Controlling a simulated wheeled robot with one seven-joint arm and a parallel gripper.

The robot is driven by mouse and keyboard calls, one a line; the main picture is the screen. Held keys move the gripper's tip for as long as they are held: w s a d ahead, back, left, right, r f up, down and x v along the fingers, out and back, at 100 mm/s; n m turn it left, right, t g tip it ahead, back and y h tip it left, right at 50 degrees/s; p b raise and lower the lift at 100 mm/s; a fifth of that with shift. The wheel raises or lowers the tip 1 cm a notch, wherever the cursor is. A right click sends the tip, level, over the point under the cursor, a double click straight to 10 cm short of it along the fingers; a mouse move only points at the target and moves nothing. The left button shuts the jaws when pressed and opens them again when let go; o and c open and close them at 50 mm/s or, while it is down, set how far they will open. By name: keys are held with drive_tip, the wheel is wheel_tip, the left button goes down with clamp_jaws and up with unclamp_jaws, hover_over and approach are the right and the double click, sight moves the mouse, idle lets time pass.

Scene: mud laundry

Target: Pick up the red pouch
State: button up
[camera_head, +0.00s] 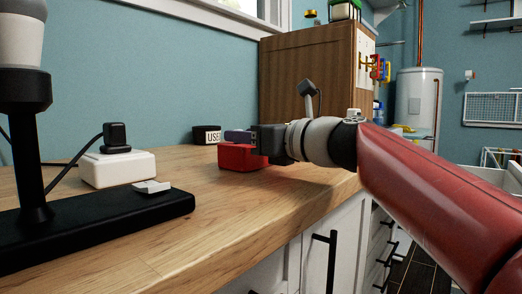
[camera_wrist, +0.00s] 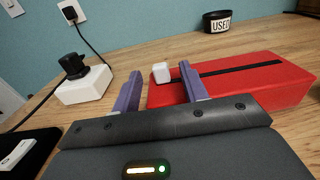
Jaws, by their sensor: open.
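The red pouch (camera_head: 238,158) sits on the wooden counter, boxy in shape. In the wrist view the red pouch (camera_wrist: 270,90) lies at the right with a black strip along its top and a small white block (camera_wrist: 161,72) at its left end. My gripper (camera_head: 240,137) is at the pouch in the head view and hides part of it. In the wrist view my gripper (camera_wrist: 162,84) is open with purple fingers apart. The left finger is left of the pouch and the right finger overlaps its near left part. I cannot tell whether they touch it.
A black cup marked USED (camera_head: 207,135) stands behind the pouch. A white box with a black plug (camera_head: 118,168) and a black stand (camera_head: 100,225) are to the left. A wooden cabinet (camera_head: 300,80) rises behind. The counter's front middle is clear.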

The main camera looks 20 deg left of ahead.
drive_tip(key=shift+p+x, duration=0.35)
drive_tip(key=shift+x, duration=1.1)
drive_tip(key=shift+d, duration=0.1)
clamp_jaws()
